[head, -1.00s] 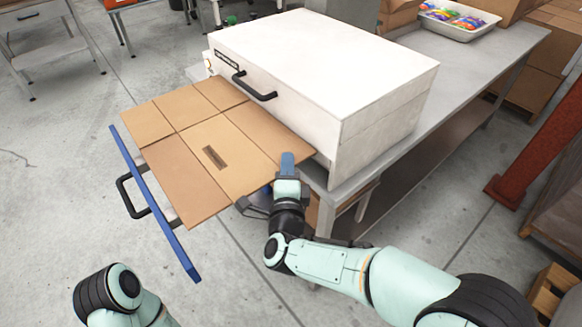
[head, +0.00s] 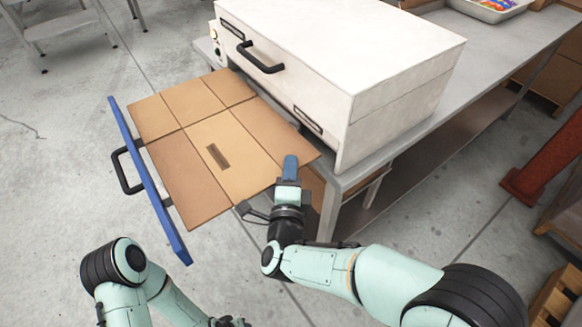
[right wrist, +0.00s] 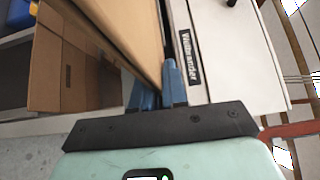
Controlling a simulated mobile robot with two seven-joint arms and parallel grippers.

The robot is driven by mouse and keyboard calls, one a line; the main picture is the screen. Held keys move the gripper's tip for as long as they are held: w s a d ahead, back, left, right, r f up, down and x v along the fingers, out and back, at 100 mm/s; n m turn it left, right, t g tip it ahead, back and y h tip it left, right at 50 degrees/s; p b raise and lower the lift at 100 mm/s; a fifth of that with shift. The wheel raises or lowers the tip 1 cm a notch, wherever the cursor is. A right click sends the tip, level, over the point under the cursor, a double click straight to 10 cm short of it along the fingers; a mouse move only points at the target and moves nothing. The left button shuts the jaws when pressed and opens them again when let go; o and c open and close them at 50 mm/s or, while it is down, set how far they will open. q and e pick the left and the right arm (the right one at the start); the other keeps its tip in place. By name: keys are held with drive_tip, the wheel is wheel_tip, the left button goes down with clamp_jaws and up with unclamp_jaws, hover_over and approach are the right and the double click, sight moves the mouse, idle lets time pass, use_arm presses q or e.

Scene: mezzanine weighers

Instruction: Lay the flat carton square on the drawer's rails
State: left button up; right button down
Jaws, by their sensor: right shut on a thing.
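The flat carton (head: 190,170) is a brown creased sheet with a dark slot near its middle. It lies over the pulled-out drawer and hides its rails. The drawer's blue front (head: 150,180) stands along the carton's left edge, nearly parallel to it. My right gripper (head: 288,172) is shut on the carton's near right edge, close to the white machine. In the right wrist view its blue fingers (right wrist: 158,90) pinch the carton (right wrist: 122,32). My left arm is low in the head view; its gripper (head: 230,322) is cut off by the bottom edge.
The white machine (head: 340,60) with a black handle stands on a grey bench (head: 400,150), right behind the carton. A cardboard box (right wrist: 85,65) is under the bench. A tray (head: 488,8) of colourful items is at the back right.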

drive_tip(key=shift+f, duration=0.1)
drive_tip(key=c, duration=1.2)
unclamp_jaws()
drive_tip(key=shift+o, duration=0.2)
